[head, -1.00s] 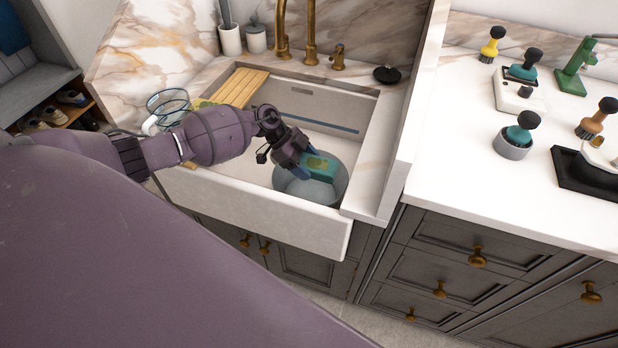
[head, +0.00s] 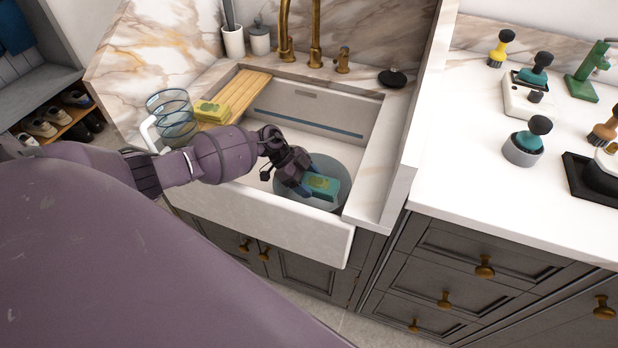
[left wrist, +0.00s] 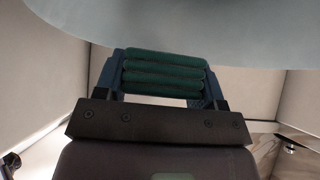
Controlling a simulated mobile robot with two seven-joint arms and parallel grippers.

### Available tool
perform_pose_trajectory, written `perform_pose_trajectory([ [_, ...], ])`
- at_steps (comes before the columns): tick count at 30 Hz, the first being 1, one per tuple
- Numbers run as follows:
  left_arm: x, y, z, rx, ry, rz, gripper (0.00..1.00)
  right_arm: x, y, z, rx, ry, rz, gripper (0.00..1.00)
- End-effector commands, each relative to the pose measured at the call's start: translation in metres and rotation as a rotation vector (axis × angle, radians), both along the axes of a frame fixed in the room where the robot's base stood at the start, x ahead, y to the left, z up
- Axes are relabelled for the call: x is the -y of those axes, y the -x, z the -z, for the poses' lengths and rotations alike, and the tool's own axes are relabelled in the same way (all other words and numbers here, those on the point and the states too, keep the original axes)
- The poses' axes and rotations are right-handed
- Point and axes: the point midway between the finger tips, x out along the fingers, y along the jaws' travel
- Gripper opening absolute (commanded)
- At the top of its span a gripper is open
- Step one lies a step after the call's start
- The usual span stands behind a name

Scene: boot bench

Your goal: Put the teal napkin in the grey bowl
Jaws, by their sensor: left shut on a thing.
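In the left wrist view the napkin's stacked folds (left wrist: 164,74) show between the two blue fingers. The bowl (left wrist: 200,30) fills the top of that view, close to the napkin. I cannot tell whether the napkin touches the bowl. My right gripper is not in view.
The white sink (head: 265,222) has a raised front wall. A wooden rack (head: 243,92), a yellow-green block (head: 211,111) and a wire basket (head: 172,112) are at its left. Brass taps (head: 315,35) stand behind. Several brushes are on the right counter (head: 450,150).

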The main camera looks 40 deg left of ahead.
Motion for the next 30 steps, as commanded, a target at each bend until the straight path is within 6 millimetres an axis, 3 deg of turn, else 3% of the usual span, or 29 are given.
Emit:
perform_pose_trajectory([
  [14,0.0002,-0.0001,0.0100,-0.001,0.000,-0.001,0.41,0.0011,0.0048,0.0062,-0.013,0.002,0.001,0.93],
  [15,0.0001,0.0000,0.0099,-0.001,0.000,-0.001,0.68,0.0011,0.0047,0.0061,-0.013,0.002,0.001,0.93],
  [19,0.0001,0.0001,0.0098,-0.001,0.000,-0.001,0.88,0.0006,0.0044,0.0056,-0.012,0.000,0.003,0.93],
  [30,0.0001,-0.0001,0.0035,0.002,0.001,0.000,0.89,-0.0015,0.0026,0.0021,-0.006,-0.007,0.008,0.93],
])
